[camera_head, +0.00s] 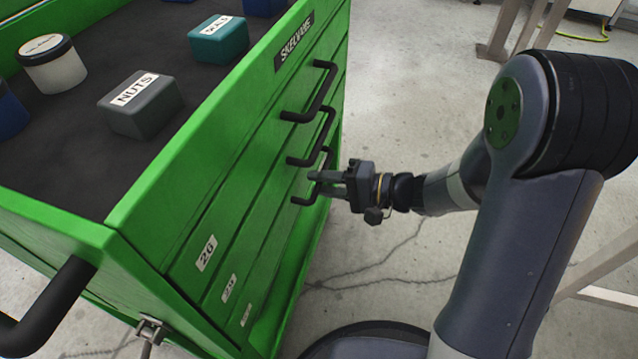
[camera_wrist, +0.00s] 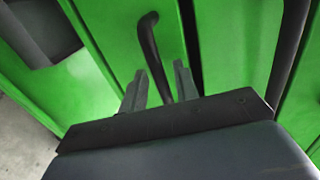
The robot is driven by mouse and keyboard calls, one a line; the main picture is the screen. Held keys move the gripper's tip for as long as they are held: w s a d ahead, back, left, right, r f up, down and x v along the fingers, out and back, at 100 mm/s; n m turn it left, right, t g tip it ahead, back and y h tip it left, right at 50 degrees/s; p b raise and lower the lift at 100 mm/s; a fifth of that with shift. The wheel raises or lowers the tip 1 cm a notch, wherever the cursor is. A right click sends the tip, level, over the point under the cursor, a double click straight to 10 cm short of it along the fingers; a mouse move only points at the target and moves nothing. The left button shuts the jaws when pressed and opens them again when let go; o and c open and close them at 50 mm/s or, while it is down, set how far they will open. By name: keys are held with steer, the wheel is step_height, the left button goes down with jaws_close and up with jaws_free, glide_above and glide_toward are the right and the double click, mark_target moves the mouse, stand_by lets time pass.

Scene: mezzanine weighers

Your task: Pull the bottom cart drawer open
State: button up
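The green cart (camera_head: 170,205) stands at left with three black drawer handles on its face. The bottom handle (camera_head: 303,200) is the lowest of the three, and the bottom drawer front looks flush with the others. My gripper (camera_head: 322,181) is at this handle and partly covers it. In the wrist view, the handle (camera_wrist: 148,42) runs between the two fingers of my gripper (camera_wrist: 160,80). The fingers look open, with a small gap on each side of the bar. The lower end of the handle is hidden behind my gripper.
The middle handle (camera_head: 315,140) and top handle (camera_head: 312,95) are close above my gripper. The cart top holds a grey NUTS box (camera_head: 140,105), a teal SEALS box (camera_head: 219,42) and a white jar (camera_head: 52,68). Cracked concrete floor (camera_head: 400,265) is clear in front of the drawers.

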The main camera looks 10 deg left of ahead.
steer(key=shift+a, duration=0.5)
steer(key=shift+c, duration=0.6)
jaws_close()
